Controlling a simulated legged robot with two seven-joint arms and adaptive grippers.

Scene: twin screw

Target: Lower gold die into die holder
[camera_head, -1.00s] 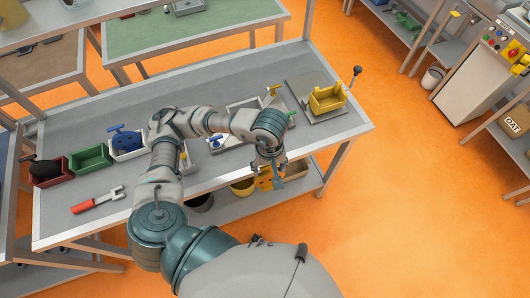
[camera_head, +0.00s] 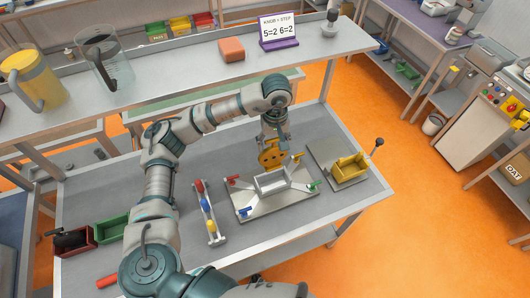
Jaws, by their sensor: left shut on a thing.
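The gold die (camera_head: 271,156) is a yellow disc-shaped piece with dark holes. My left gripper (camera_head: 272,141) reaches over the workbench from the left, pointing down, and is shut on the gold die. The die is upright, above the back of a pale open box (camera_head: 272,182), which looks like the die holder. That box sits on a grey plate (camera_head: 245,207) with red, blue, green and yellow handles around it. I cannot tell whether the die touches the box. My right gripper is not in view.
A yellow open block (camera_head: 350,167) stands on a separate base to the right. A rack with red, yellow and blue knobs (camera_head: 207,210) is to the left. Green (camera_head: 110,230) and red (camera_head: 74,240) bins stand further left. A shelf with jugs (camera_head: 105,60) runs behind.

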